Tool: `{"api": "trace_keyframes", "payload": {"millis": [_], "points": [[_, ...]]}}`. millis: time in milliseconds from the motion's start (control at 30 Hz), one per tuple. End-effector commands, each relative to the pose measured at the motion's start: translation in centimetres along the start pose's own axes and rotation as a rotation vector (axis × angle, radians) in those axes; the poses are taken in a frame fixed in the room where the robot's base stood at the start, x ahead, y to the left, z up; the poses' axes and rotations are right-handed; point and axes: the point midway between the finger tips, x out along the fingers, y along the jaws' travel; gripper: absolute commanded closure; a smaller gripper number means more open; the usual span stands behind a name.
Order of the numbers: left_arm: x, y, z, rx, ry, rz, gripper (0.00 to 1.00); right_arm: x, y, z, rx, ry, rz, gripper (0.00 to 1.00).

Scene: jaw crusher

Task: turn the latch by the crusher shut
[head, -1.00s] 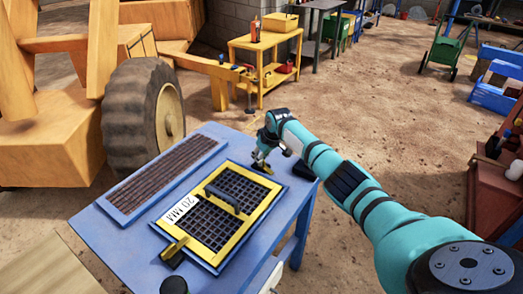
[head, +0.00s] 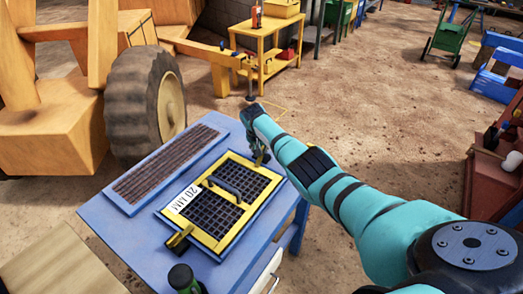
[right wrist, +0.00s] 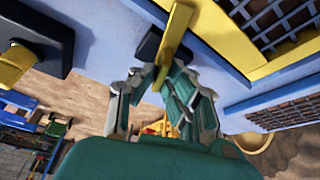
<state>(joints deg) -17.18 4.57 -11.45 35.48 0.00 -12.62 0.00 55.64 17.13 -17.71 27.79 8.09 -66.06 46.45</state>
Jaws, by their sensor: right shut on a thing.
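The yellow latch (right wrist: 177,38) is a short bar on a dark base on the blue table. In the right wrist view it lies close beside the corner of the yellow screen frame (right wrist: 238,50). My right gripper (right wrist: 160,82) is shut on the bar's near end. In the head view, my right gripper (head: 259,156) is at the screen's far right corner and largely hides this latch. A second yellow latch (head: 180,238) is at the screen's near left corner. My left gripper is not in view.
The screen (head: 232,203) has a dark mesh, a black handle and a 20 MM label. A brown slatted panel (head: 165,168) lies behind it on the blue table (head: 98,211). A green, black-topped object (head: 183,278) is at the front. A large tyre (head: 146,100) stands behind.

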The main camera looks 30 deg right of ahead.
Motion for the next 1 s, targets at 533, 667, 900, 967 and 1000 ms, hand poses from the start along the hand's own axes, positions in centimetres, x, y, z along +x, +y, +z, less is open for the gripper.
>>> {"api": "trace_keyframes", "payload": {"millis": [533, 667, 900, 967, 1000], "points": [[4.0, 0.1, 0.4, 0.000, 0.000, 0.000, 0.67, 0.2, -0.1, 0.1, 0.282, -0.002, 0.116, 1.00], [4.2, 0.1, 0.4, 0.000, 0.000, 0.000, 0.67, 0.1, -0.2, 0.0, 0.302, -0.001, 0.124, 1.00], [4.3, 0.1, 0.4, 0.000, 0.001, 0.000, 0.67, 0.0, -0.2, 0.0, 0.312, -0.001, 0.128, 1.00], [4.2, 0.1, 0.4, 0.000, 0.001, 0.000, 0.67, 0.0, -0.2, 0.0, 0.312, -0.001, 0.128, 1.00], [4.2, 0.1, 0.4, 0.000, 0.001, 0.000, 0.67, 0.0, -0.2, 0.0, 0.312, -0.001, 0.128, 1.00]]}}
